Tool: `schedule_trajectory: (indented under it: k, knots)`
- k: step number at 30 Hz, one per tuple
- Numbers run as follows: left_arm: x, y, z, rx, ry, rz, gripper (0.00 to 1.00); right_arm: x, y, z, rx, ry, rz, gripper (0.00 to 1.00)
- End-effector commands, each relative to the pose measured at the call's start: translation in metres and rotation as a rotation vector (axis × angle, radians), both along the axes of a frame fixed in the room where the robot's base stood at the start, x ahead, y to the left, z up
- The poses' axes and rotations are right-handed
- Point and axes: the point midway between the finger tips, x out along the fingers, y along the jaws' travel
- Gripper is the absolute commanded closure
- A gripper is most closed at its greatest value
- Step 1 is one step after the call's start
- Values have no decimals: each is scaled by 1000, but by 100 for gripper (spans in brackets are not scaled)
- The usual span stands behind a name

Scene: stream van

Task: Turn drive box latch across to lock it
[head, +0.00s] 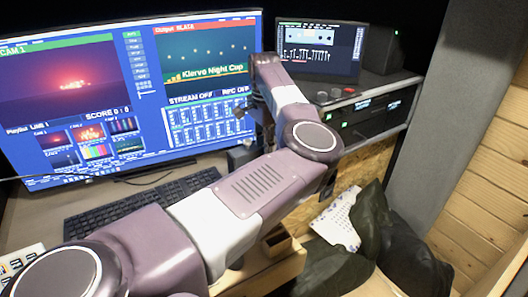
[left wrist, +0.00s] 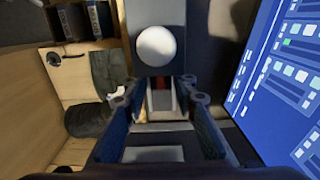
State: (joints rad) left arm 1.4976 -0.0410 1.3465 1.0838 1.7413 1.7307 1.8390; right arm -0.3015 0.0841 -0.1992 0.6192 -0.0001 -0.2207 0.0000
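In the left wrist view a dark grey box with a round white knob (left wrist: 156,45) lies just beyond my left gripper (left wrist: 160,88). I take it for the drive box (left wrist: 174,14). The fingers are spread apart, and contact with the box is unclear. In the head view my left gripper (head: 250,120) points down in front of the big monitor, above a small dark box (head: 239,156) partly hidden by my arm. My right gripper is not in view.
The big monitor (head: 100,100) stands close behind my left gripper. A black keyboard (head: 140,203) lies on the desk before it. A smaller screen (head: 320,50) and a rack of dark units (head: 370,117) stand to the right. Dark bags (head: 385,240) lie lower right.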

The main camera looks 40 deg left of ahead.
Motion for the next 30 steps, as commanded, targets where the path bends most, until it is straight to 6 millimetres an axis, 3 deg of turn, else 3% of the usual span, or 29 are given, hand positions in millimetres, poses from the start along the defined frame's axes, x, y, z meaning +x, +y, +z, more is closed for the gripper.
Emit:
schedule_trajectory:
  k: [7, 20, 30]
  knots:
    - [0, 0, 0, 0, 0, 0, 100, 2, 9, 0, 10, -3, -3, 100]
    - [0, 0, 0, 1, 0, -48, 100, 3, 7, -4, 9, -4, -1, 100]
    - [0, 0, 0, 2, -1, -276, 100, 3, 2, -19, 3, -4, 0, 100]
